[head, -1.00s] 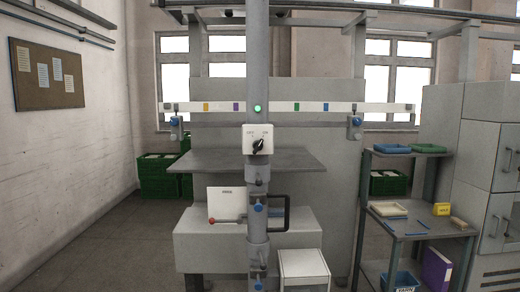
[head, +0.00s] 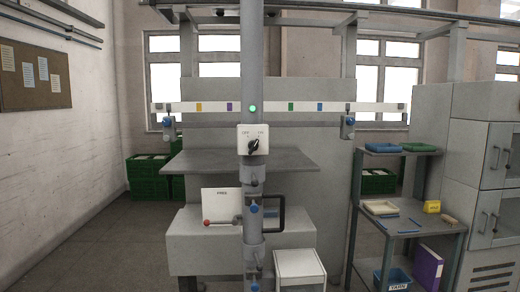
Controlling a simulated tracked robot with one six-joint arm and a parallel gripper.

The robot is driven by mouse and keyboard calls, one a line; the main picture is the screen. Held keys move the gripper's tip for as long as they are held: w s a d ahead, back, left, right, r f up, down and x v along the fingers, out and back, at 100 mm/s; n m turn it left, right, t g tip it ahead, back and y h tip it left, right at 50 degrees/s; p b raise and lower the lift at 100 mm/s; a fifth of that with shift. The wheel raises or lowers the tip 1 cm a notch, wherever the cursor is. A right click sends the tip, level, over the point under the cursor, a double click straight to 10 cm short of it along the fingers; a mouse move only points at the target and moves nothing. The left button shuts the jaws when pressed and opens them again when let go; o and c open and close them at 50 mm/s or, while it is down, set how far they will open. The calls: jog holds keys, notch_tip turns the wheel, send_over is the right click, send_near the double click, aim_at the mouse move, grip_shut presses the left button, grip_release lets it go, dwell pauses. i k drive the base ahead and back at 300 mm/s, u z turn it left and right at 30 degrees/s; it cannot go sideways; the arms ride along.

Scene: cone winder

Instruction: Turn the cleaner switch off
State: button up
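The cleaner switch (head: 253,139) is a white plate with a black rotary knob (head: 254,147), mounted on a grey upright post (head: 252,60) in the middle of the head view. Its label reads OFF at the upper left and ON at the upper right. The knob looks tilted toward the upper right, on the ON side. A green lamp (head: 252,107) is lit on the post just above the switch. My gripper is not in view.
A grey shelf (head: 285,158) juts out behind the post below the switch. A black loop handle (head: 283,214) and a red-knobbed lever (head: 207,222) sit lower. A rack (head: 400,225) with trays stands right. Floor at left (head: 100,250) is clear.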

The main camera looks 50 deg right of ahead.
aim_at(252, 145)
jog(key=u, duration=0.05)
jog(key=i, duration=1)
jog(key=z, duration=0.05)
